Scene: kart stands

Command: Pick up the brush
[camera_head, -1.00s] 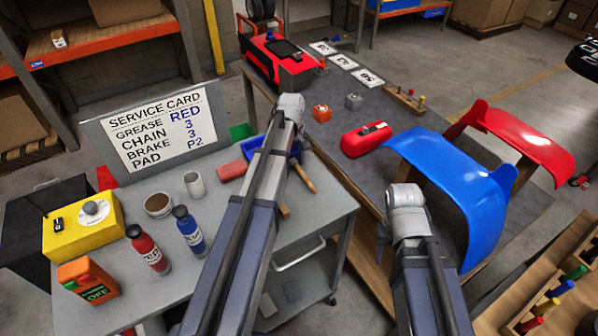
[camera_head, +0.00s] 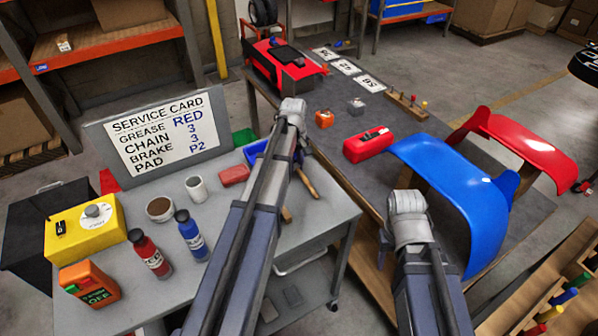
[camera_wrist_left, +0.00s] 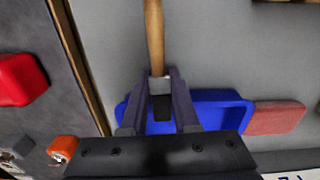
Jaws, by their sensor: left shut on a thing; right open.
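The brush (camera_wrist_left: 155,38) has a wooden handle, a grey ferrule and a dark end. In the left wrist view my left gripper (camera_wrist_left: 161,88) is shut on it around the ferrule, with the handle pointing away. The dark end overlaps the blue tray (camera_wrist_left: 225,104) in that view; I cannot tell whether they touch. In the head view the brush handle (camera_head: 306,183) shows to the right of my left arm, which hides the gripper and the rest of the brush. My right arm shows over the dark table, but its gripper jaws are not visible.
The grey cart (camera_head: 240,226) holds a red block (camera_head: 234,175), a cup (camera_head: 196,189), a red bottle (camera_head: 149,254), a blue bottle (camera_head: 191,236) and a service card (camera_head: 160,133). A blue fairing (camera_head: 455,190) stands beside my right arm.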

